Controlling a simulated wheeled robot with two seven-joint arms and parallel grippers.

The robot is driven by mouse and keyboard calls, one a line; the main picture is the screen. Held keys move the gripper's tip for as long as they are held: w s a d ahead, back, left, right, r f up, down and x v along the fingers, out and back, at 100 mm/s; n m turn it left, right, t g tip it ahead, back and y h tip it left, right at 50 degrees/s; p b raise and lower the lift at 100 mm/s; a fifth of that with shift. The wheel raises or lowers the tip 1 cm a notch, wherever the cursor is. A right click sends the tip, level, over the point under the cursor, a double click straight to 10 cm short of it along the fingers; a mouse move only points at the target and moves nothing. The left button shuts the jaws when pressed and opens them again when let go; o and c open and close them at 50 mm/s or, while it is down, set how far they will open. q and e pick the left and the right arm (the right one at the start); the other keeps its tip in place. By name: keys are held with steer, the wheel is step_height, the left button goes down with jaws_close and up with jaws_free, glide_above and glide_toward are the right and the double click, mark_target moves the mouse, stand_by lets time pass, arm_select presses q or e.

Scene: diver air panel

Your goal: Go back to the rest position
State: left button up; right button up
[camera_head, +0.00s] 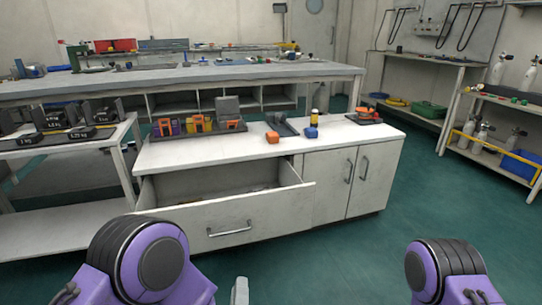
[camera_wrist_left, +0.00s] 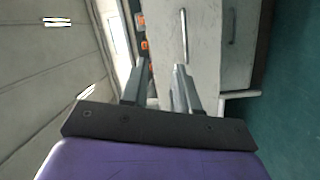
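My left gripper (camera_wrist_left: 161,66) shows in the left wrist view with its two grey fingers apart and nothing between them. In the head view only a light grey piece of it (camera_head: 240,291) shows at the bottom edge, in front of and below the open drawer (camera_head: 210,222). My left arm (camera_head: 145,262) is a purple and black joint at the bottom left. My right arm (camera_head: 445,272) shows as a similar joint at the bottom right. My right gripper is out of the picture.
The drawer stands pulled out from the white cabinet (camera_head: 345,190), its inside mostly hidden. A side table (camera_head: 60,215) stands left. Green floor (camera_head: 430,205) is clear at right.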

arm_select(q)
steer(key=s+a+f+m+g+b, duration=0.1)
steer(key=s+a+f+m+g, duration=0.2)
steer(key=f, duration=0.3)
steer(key=s+a+f+m+g+h+b, duration=0.1)
steer(key=s+a+f+m+g, duration=0.1)
steer(key=f, duration=0.4)
steer(key=s+a+f+m+g+b, duration=0.1)
steer(key=s+a+f+m+g, duration=0.2)
steer(key=f, duration=0.3)
steer(key=s+a+f+g+y+b, duration=0.1)
steer(key=s+a+f+g+b, duration=0.25)
steer(key=s+a+f, duration=0.5)
steer(key=s+a+f+g+y+b, duration=0.2)
steer(key=s+a+f+g+b, duration=0.25)
steer(key=s, duration=0.65)
arm_select(e)
step_height(320, 180, down, 9)
steer(key=p, duration=0.2)
arm_select(q)
step_height(320, 180, up, 38)
steer(key=w+a+p, duration=0.1)
steer(key=p, duration=3.7)
steer(key=shift+w+a+r+t, duration=0.2)
steer(key=shift+a+r+t, duration=0.05)
steer(key=shift+a+t, duration=0.1)
arm_select(e)
step_height(320, 180, up, 38)
steer(key=shift+w+r, duration=0.15)
steer(key=shift+w, duration=0.15)
